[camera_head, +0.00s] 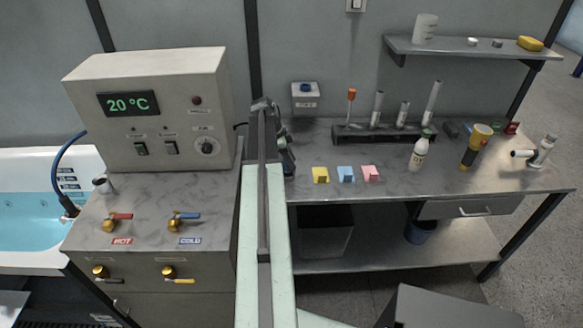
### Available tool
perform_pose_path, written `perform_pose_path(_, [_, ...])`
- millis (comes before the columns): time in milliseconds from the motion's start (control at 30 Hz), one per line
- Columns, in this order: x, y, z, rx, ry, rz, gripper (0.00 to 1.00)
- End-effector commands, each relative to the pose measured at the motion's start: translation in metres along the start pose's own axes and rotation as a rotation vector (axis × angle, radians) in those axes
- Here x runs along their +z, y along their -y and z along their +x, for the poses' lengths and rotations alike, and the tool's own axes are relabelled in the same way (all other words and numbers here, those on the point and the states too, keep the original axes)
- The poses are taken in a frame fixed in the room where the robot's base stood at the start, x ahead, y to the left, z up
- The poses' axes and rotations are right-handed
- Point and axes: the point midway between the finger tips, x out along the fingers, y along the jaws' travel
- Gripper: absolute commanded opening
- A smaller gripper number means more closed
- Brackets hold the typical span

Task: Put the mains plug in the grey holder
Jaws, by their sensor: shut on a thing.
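My arm reaches up the middle of the view, and my gripper (286,158) is at its far end, over the left edge of the bench. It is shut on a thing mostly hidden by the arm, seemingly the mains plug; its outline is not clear. A small pale grey box (305,103) with a dark blue top and a label is at the back wall, just right of and beyond my gripper. It may be the grey holder. My gripper is apart from it.
The bench (400,180) holds yellow, blue and pink blocks (346,174), a dark rack (380,134) with upright tubes, a bottle (419,151) and a yellow torch (475,147). A control console (150,110) stands left. Free bench lies in front of the rack.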

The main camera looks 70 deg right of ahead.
Motion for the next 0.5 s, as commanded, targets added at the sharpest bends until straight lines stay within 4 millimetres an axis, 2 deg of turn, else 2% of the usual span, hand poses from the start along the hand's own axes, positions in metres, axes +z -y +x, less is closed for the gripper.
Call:
perform_pose_path(33, [0.0074, -0.0004, 0.0185, 0.000, 0.000, 0.000, 0.00])
perform_pose_path(100, [0.0092, -0.0005, 0.0233, 0.000, 0.000, 0.000, 0.00])
perform_pose_path(300, [0.0069, -0.0006, 0.0187, 0.001, 0.000, 0.001, 0.00])
perform_pose_path(467, [0.0085, -0.0007, 0.0234, 0.001, 0.000, 0.001, 0.00])
perform_pose_path(500, [0.0078, -0.0007, 0.0216, 0.001, 0.000, 0.001, 0.40])
